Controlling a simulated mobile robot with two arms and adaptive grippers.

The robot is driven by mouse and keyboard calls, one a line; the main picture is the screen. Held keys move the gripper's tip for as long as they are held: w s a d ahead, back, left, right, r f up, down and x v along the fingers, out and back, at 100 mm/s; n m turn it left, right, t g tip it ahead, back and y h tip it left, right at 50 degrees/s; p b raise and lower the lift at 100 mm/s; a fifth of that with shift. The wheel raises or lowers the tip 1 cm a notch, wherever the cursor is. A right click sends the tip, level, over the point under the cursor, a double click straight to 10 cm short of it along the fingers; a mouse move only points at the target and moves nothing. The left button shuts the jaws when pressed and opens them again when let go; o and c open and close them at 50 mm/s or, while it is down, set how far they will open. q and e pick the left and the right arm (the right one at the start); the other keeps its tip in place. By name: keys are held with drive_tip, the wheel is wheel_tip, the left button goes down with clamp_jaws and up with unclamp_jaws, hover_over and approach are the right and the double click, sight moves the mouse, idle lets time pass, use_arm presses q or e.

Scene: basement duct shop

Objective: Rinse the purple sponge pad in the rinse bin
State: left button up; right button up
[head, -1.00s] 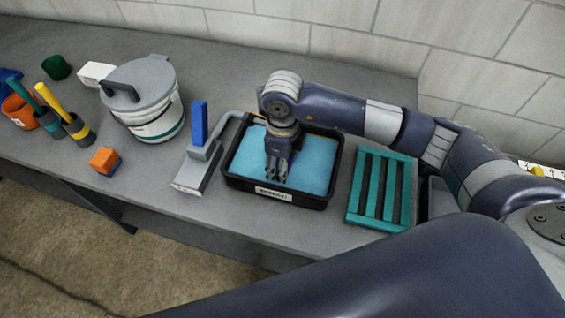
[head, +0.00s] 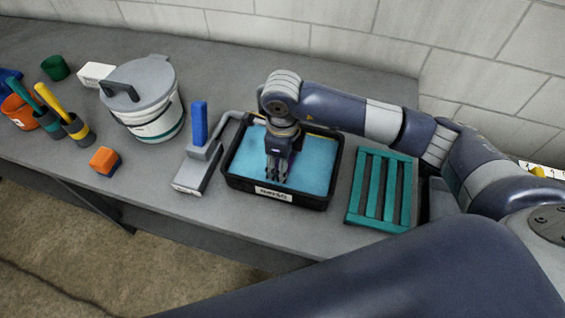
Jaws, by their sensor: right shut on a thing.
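The rinse bin (head: 274,195) is a black tray with a white label on its front wall, filled with light blue water. My right gripper (head: 277,178) points down into the middle of the bin, its fingertips at or in the water. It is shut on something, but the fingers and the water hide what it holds. The purple sponge pad cannot be made out in this view. My left gripper is not in view.
A teal slatted rack (head: 380,190) stands right of the bin. A grey tap-like fixture with a blue handle (head: 199,124) is left of it. A lidded white bucket (head: 152,118), an orange-and-blue block (head: 105,161) and several cups with tools stand further left.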

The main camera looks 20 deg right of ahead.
drive_tip(key=shift+s, duration=0.1)
drive_tip(key=shift+r+p, duration=0.55)
drive_tip(key=shift+r, duration=0.3)
drive_tip(key=shift+r+p, duration=1.25)
drive_tip(key=shift+r, duration=1.35)
wheel_tip(320, 180, up, 6)
drive_tip(key=p, duration=0.1)
drive_tip(key=s+d+n+b, duration=0.2)
drive_tip(key=s+n+b, duration=0.1)
drive_tip(key=n, duration=0.9)
drive_tip(key=s+d+f+n+b, duration=0.1)
drive_tip(key=s+n, duration=0.4)
drive_tip(key=n, duration=0.8)
drive_tip(key=d+b, duration=0.1)
drive_tip(key=d, duration=0.1)
drive_tip(key=shift+d+b, duration=0.35)
drive_tip(key=shift+b, duration=0.05)
